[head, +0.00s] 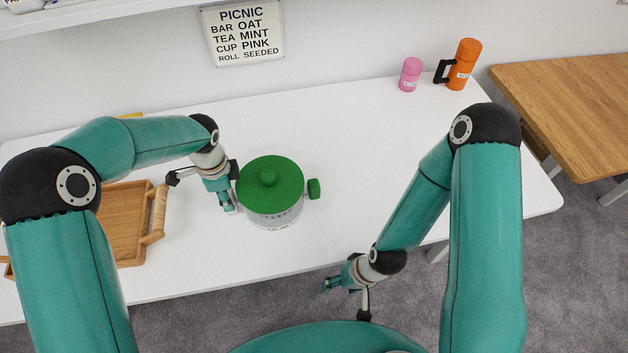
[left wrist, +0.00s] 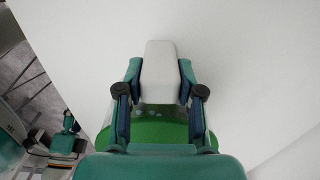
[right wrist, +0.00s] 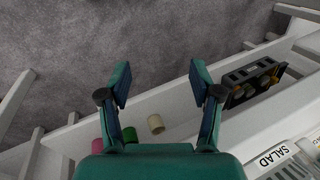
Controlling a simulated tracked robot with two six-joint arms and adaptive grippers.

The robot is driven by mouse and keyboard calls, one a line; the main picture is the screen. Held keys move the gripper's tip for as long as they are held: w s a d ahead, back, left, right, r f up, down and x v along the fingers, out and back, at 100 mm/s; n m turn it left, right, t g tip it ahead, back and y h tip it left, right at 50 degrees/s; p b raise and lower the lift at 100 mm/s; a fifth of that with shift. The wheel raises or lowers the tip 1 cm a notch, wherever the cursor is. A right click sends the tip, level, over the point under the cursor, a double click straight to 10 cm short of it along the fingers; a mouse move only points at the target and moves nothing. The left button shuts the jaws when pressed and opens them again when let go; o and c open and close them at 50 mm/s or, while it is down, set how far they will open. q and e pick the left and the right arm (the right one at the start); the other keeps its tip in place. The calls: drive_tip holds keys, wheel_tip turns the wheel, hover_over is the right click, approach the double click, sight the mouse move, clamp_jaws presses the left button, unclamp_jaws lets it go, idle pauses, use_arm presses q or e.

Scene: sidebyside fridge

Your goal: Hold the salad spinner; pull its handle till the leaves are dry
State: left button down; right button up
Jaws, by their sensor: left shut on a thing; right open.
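My left gripper (head: 229,188) is at the spinner's left side. In the left wrist view, my left gripper (left wrist: 160,72) is shut on a pale block-shaped grip (left wrist: 158,82), with green lid below it. My right gripper (head: 345,283) is open and empty at the table's front edge, away from the handle. Leaves cannot be made out.
A wooden tray (head: 122,226) lies left of the spinner. A pink canister (head: 411,74) and an orange flask (head: 464,65) stand at the back right. The white table (head: 380,150) is clear right of the spinner. A wooden table (head: 570,100) stands further right.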

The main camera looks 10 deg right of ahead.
sight(317, 183)
drive_tip(key=shift+o, duration=0.7)
drive_tip(key=shift+r, duration=0.1)
drive_tip(key=w+d+r+m+g+h, duration=0.25)
drive_tip(key=r+m+g, duration=0.3)
drive_tip(key=r, duration=0.45)
drive_tip(key=w+r+m, duration=0.1)
drive_tip(key=w, duration=0.3)
drive_tip(key=w+a+r+m+t, duration=0.1)
drive_tip(key=w+r+m, duration=0.1)
drive_tip(key=w, duration=0.2)
drive_tip(key=w+a+r+m+t, duration=0.1)
drive_tip(key=w+r+m, duration=0.1)
drive_tip(key=w, duration=0.1)
drive_tip(key=shift+w+r+t+h, duration=0.2)
drive_tip(key=shift+w+t+h, duration=0.05)
drive_tip(key=shift+w, duration=0.15)
drive_tip(key=w+a+r+m+t+h, duration=0.1)
drive_tip(key=w+a+r+m+t, duration=0.1)
drive_tip(key=w+r+m, duration=0.55)
drive_tip(key=shift+w+d+f+n, duration=0.1)
drive_tip(key=shift+w+f+n, duration=0.2)
drive_tip(key=shift+f, duration=1.6)
drive_tip(key=shift+w+d+f+n, duration=0.1)
drive_tip(key=shift+f+n, duration=0.25)
drive_tip(key=shift+f, duration=1.55)
drive_tip(key=shift+w+f+n, duration=0.2)
drive_tip(key=shift+f+n, duration=0.15)
drive_tip(key=shift+f, duration=1.55)
drive_tip(key=shift+c, duration=0.4)
